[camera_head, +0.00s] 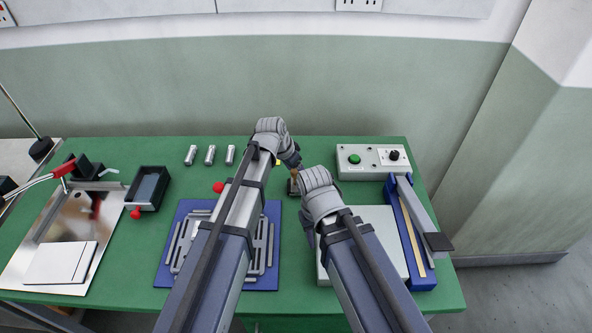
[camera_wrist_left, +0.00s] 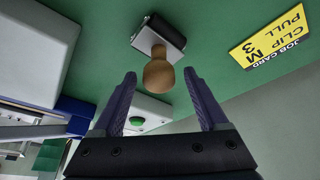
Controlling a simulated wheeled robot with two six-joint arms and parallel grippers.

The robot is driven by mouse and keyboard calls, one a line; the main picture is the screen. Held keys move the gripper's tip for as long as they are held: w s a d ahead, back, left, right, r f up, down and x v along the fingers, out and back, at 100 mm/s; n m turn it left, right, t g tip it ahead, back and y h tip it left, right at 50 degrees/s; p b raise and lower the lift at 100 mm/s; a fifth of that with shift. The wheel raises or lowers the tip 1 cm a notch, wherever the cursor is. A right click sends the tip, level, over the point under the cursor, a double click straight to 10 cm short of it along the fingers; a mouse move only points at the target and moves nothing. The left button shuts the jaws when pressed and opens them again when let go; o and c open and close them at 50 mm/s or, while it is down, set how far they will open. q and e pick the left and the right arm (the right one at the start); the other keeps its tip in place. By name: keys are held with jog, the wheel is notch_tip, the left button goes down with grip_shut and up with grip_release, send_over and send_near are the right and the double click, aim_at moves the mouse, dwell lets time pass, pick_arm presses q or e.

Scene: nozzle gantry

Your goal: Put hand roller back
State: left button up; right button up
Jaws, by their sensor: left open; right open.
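A tool with a rounded wooden handle and a dark and silver head, which looks like the hand roller (camera_wrist_left: 157,72), stands on the green table. In the head view the tool (camera_head: 293,185) shows between my two hands, partly hidden. My left gripper (camera_wrist_left: 159,80) is open, its fingers to either side of the wooden handle's end in the left wrist view; I cannot tell whether they touch it. The left gripper (camera_head: 291,158) is above and beyond the tool in the head view. My right gripper (camera_head: 307,230) is open and empty, low at the right, its fingers partly hidden.
A control box (camera_head: 372,160) with a green button stands at the back right, beside a blue-based device (camera_head: 417,250). A blue plate (camera_head: 270,270) lies centre, a black tray (camera_head: 148,188) left. Several silver cylinders (camera_head: 210,155) stand behind. A yellow job card (camera_wrist_left: 275,38) lies near the tool.

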pick_arm(q)
jog(key=shift+r, duration=0.15)
pick_arm(e)
jog(key=shift+r, duration=0.15)
pick_arm(q)
jog(key=shift+r+p, duration=0.6)
jog(key=shift+p, duration=0.1)
pick_arm(e)
jog(key=shift+r, duration=0.6)
pick_arm(q)
jog(key=p+v, duration=1.1)
jog(key=v, duration=0.1)
jog(key=s+a+f+n+g+y, duration=0.1)
jog(key=s+n+y, duration=0.1)
jog(key=s, duration=0.8)
jog(key=s+a+n+g+y, duration=0.1)
jog(key=s+n+g+y, duration=0.1)
jog(key=s, duration=0.8)
jog(key=shift+a+f+n+y, duration=0.25)
jog(key=shift+f+n+y, duration=0.15)
jog(key=shift+n, duration=0.2)
pick_arm(e)
notch_tip(320, 180, up, 11)
pick_arm(q)
jog(key=shift+s, duration=0.1)
jog(key=shift+c, duration=0.3)
